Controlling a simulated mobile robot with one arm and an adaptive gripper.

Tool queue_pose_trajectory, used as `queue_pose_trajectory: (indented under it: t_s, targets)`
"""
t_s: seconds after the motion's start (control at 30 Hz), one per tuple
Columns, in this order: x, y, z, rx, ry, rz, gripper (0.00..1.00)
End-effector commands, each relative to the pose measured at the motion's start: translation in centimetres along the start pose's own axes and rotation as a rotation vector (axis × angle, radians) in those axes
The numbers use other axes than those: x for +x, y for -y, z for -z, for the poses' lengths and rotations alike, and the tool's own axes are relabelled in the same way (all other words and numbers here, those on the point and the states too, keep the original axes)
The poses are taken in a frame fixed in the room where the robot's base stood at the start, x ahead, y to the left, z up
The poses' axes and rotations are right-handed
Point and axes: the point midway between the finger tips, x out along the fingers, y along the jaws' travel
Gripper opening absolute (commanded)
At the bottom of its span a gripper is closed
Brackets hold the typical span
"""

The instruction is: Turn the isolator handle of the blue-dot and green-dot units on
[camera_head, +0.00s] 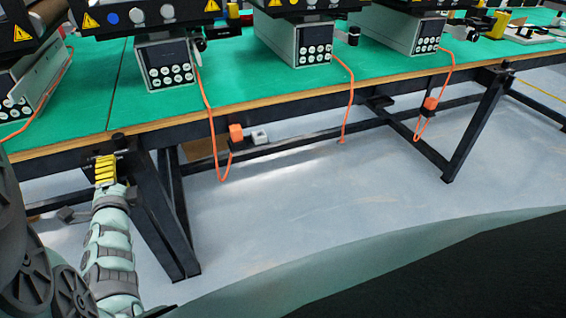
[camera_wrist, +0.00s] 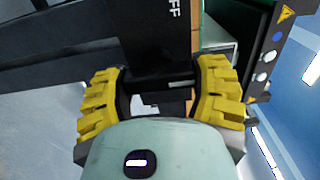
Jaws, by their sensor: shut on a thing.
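My gripper (camera_head: 106,170) is at the table's front edge at the left of the head view. In the wrist view its yellow ribbed fingers (camera_wrist: 160,102) are closed on a dark block, seemingly an isolator handle (camera_wrist: 158,83). A dark plate (camera_wrist: 158,32) with the letters "FF" in white is just beyond it; the rest of the word is cut off. The blue-dot unit (camera_head: 165,62) stands on the table, with its blue dot (camera_head: 112,18) on the black front panel. The blue dot also shows in the wrist view (camera_wrist: 277,37). I cannot make out a green dot.
More grey conveyor units (camera_head: 302,40) stand along the green table (camera_head: 240,84). Orange cables (camera_head: 349,100) hang over its front edge. Dark table legs (camera_head: 165,220) stand close to my gripper. The grey floor (camera_head: 300,210) in front is clear.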

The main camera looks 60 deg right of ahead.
Motion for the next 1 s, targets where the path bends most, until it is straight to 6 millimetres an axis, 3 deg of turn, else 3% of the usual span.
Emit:
queue_pose_trajectory:
  t_s: [0.43, 0.47, 0.5, 0.73, 1.0]
  targets:
    - [0.03, 0.0, 0.14, 0.013, -0.003, -0.001, 0.27]
    - [0.03, 0.0, 0.14, 0.013, -0.003, -0.001, 0.68]
    - [0.03, -0.01, 0.13, 0.012, -0.003, -0.001, 0.72]
    - [0.02, -0.01, 0.09, 0.01, -0.002, -0.001, 0.96]
    - [-0.05, -0.02, 0.04, 0.009, -0.001, -0.001, 0.96]
